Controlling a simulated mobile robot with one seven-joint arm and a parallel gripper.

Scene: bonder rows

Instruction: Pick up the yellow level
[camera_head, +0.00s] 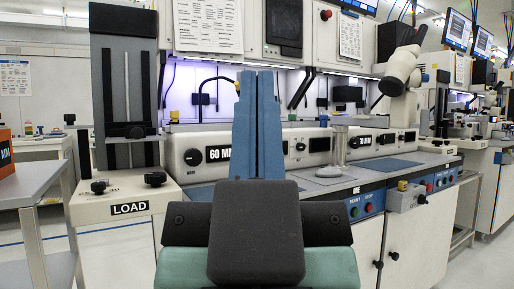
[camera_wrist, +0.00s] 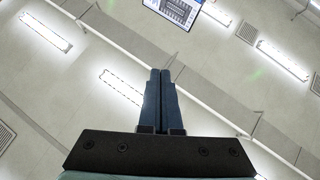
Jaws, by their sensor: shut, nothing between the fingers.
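My gripper (camera_head: 257,75) stands upright in the middle of the head view, its two long blue fingers pressed together and pointing up, with nothing between them. In the wrist view my gripper (camera_wrist: 160,72) points toward the ceiling, also with its fingers together. I cannot make out a yellow level in either view. Only small yellow spots show, such as a yellow knob (camera_head: 402,186) on a control box at the right. My fingers and wrist hide part of the bench behind them.
A long white bonder bench (camera_head: 370,160) runs across the middle to the right. A LOAD station (camera_head: 128,208) stands left of my gripper. A grey table (camera_head: 35,184) at far left carries an orange case (camera_head: 5,150). Floor is clear at lower right.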

